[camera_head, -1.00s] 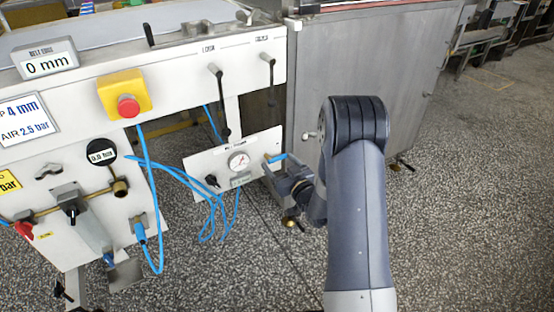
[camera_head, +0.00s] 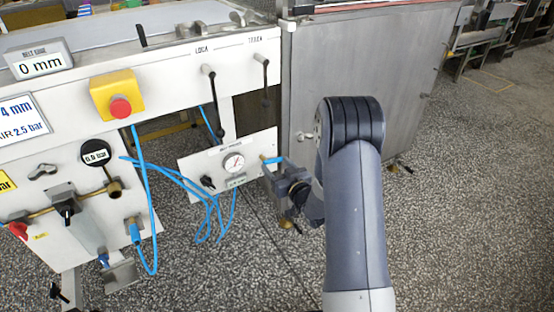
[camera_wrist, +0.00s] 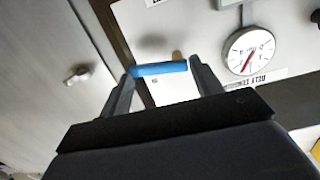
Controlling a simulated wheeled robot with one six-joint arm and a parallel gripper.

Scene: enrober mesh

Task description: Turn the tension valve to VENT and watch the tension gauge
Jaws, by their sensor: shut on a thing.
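A small white panel hangs below the machine's front and carries a round white tension gauge (camera_head: 233,162). The gauge also shows in the wrist view (camera_wrist: 250,50), upside down, with a red needle; its figures are too blurred to read. A blue valve handle (camera_wrist: 158,68) lies crosswise between the two fingers of my gripper (camera_wrist: 155,82), which is shut on it. In the head view my gripper (camera_head: 274,170) is at the panel's right edge, with the blue handle (camera_head: 273,160) at its tips. Which way the valve points, and any VENT mark, cannot be made out.
A black knob (camera_head: 207,182) sits left of the gauge. Blue hoses (camera_head: 180,178) hang left of the panel. Two black levers (camera_head: 212,100) hang above it. A grey metal cabinet (camera_head: 370,75) stands behind my arm. Open speckled floor lies to the right.

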